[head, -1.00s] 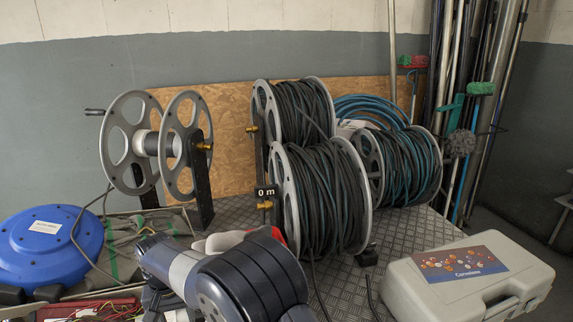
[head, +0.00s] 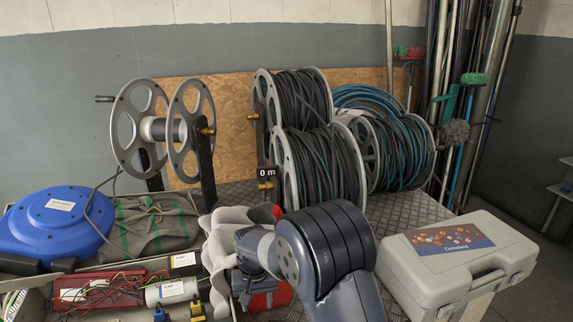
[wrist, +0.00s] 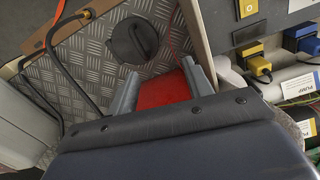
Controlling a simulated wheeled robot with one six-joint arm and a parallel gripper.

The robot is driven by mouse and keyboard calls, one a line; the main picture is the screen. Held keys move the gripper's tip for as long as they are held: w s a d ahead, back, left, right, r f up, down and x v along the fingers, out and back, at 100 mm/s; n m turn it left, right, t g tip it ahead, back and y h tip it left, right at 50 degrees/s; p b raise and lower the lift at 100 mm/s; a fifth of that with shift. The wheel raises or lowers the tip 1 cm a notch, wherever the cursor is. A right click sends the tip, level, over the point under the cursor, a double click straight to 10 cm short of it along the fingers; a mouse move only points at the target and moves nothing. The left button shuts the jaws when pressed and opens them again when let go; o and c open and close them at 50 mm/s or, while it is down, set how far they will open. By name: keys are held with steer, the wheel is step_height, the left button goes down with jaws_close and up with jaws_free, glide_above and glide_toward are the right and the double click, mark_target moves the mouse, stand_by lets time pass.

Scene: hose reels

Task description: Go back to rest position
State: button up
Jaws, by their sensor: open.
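My gripper (wrist: 160,86) shows in the wrist view with its two grey fingers apart. A red surface (wrist: 163,92) shows between and beyond the fingers; I cannot tell how far off it is. I see no object held. In the head view my arm is bent in the front middle, in front of the hose reels, and I cannot make out the fingers there.
Full hose reels (head: 318,165) and an empty reel (head: 127,135) stand behind my arm. A grey case (head: 470,262) lies at right, a blue drum (head: 50,232) at left. Red-and-black wiring (head: 95,292) lies at front left. A round black cap (wrist: 134,40) sits on checkered plate.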

steer(key=d+f+m+b, duration=0.1)
steer(key=d+f, duration=0.4)
steer(key=d, duration=0.8)
steer(key=shift+w+f+b, duration=0.3)
steer(key=shift+w+b, duration=0.05)
steer(key=shift+b, duration=0.45)
